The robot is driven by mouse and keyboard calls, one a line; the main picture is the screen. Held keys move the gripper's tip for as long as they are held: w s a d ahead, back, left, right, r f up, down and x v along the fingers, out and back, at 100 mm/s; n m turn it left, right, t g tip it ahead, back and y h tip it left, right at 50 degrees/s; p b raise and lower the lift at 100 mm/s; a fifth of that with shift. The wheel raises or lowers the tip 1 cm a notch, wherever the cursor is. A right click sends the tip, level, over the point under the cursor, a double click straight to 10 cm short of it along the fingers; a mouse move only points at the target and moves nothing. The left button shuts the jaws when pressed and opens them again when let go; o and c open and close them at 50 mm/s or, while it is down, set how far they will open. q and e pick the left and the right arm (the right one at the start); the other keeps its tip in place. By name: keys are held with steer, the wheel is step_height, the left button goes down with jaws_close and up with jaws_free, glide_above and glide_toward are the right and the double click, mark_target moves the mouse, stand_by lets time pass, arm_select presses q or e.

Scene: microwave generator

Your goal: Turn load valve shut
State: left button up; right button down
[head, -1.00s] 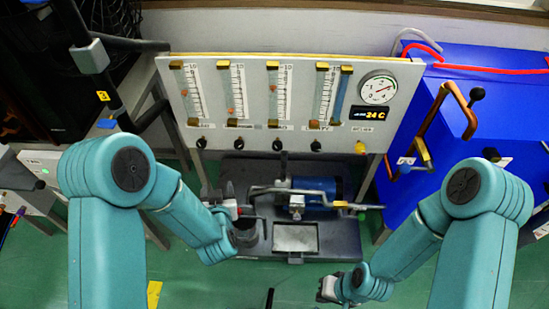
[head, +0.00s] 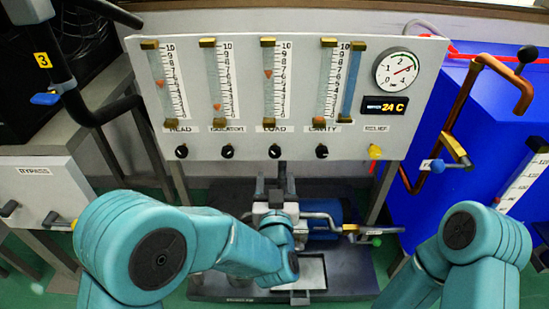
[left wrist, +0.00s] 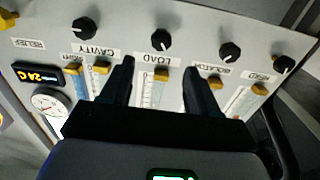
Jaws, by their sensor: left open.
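The load valve is a black knob (head: 275,151) under the LOAD label on the white panel (head: 340,150), third from the left. In the left wrist view, this knob (left wrist: 161,39) stands beyond the fingertips, roughly centred between them, with its LOAD label below it. My left gripper (head: 276,187) is open and empty, just below the knob in the head view. Its two dark fingers (left wrist: 156,68) point at the panel and are apart from the knob. My right forearm shows at the right, but its gripper is not in view.
Similar black knobs (head: 228,151) (head: 322,151) flank the load knob closely. A yellow relief knob (head: 375,151) is further right. Flow tubes (head: 275,85) and a gauge (head: 397,71) sit above. A blue cabinet (head: 430,215) with copper pipe stands at the right.

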mark_target(275, 153)
arm_select(q)
steer(key=w+b, duration=0.1)
steer(key=w, duration=0.8)
steer(key=shift+w+a, duration=0.1)
steer(key=shift+w, duration=0.25)
steer(key=c, duration=1.1)
steer(key=shift+o, duration=0.2)
